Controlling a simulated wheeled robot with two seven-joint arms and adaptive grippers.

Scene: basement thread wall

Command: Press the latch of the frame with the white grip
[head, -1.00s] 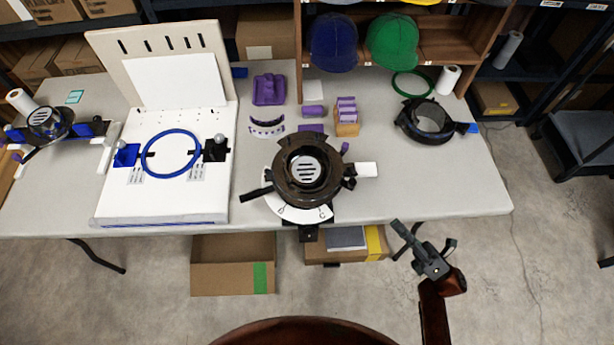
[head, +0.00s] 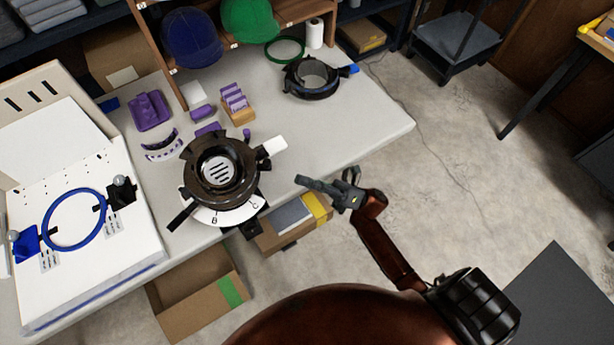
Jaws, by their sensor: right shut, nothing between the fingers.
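A dark round cap frame (head: 216,175) sits near the front edge of the table on a black mount with a white lettered dial (head: 228,215). A white grip (head: 274,146) sticks out from its right side and a black lever (head: 185,214) from its lower left. I cannot clearly tell which part is the latch. My right gripper (head: 302,182) is shut and empty, near the table's front edge, to the right of the frame and apart from it. My left gripper is not in view.
A second black round frame with a blue grip (head: 352,69) stands at the back right. A white board with a blue hoop (head: 74,219) is at left. Purple parts (head: 150,110) lie behind the frame. Open cardboard boxes (head: 196,296) are below.

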